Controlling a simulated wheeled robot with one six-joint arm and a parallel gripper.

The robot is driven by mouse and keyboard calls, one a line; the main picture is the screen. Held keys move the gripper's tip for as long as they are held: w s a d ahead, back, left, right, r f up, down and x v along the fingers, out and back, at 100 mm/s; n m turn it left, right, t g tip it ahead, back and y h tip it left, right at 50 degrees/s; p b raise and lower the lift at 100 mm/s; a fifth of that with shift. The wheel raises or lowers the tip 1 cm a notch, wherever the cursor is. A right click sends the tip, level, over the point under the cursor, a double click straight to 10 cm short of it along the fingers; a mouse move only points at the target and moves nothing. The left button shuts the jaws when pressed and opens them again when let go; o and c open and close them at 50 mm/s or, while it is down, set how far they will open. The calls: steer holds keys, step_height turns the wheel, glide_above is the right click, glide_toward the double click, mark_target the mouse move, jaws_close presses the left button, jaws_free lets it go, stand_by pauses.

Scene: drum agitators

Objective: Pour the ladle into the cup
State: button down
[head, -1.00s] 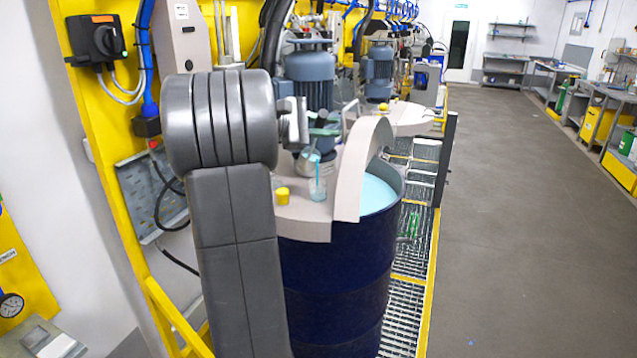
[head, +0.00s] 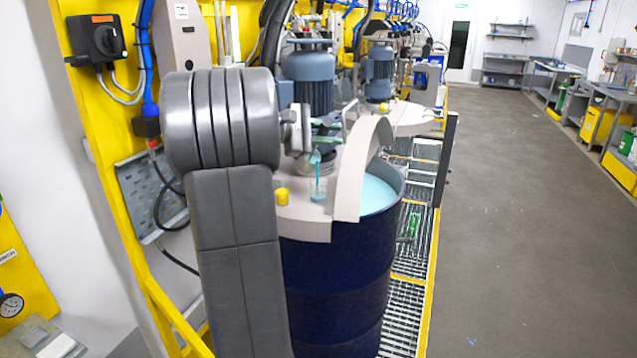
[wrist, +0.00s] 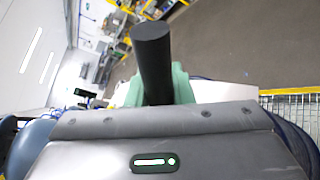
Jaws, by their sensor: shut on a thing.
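The clear cup (head: 318,190) stands on the pale drum lid, with some light blue in it. My gripper (head: 305,128) is above and slightly left of the cup, partly hidden by my arm. In the wrist view its green fingers (wrist: 181,84) are shut on the black ladle handle (wrist: 153,58). In the head view the ladle (head: 309,161) is small and hard to make out; it appears tilted above the cup. A thin blue streak (head: 317,165) runs down from it towards the cup. Whether all of it lands inside cannot be told.
The pale lid (head: 300,222) covers part of a dark blue drum (head: 335,280); light blue liquid (head: 376,194) shows through its opening. A yellow object (head: 282,196) sits left of the cup. A motor (head: 308,75) stands behind. The floor at right is clear.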

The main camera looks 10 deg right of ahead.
steer(key=shift+m+t+y, duration=0.3)
steer(key=shift+m+y, duration=0.1)
steer(key=shift+m, duration=0.5)
steer(key=shift+s+d+f, duration=0.35)
steer(key=shift+s+f, duration=0.3)
steer(key=shift+f, duration=0.25)
steer(key=shift+s+d+f, duration=0.35)
steer(key=shift+s+f, duration=0.25)
steer(key=shift+f, duration=0.25)
stand_by(0.8)
steer(key=w+r+n, duration=0.1)
steer(key=w+a+r, duration=0.1)
steer(key=r, duration=0.1)
steer(key=w+a+r+n+h, duration=0.1)
steer(key=w+r, duration=0.1)
steer(key=shift+a+r+n, duration=0.1)
steer(key=shift+r+n, duration=0.1)
steer(key=shift+n, duration=0.1)
steer(key=shift+w+a+r+g+h, duration=0.15)
steer(key=shift+w+g+h, duration=0.15)
steer(key=shift+g, duration=0.2)
steer(key=shift+s+r, duration=0.1)
steer(key=shift+r, duration=0.05)
steer(key=w+a+r+n+h, duration=0.2)
steer(key=w+a+r+n, duration=0.2)
steer(key=w, duration=0.3)
steer(key=shift+w+r+n, duration=0.15)
steer(key=shift+w+n, duration=0.05)
steer(key=shift+n, duration=0.2)
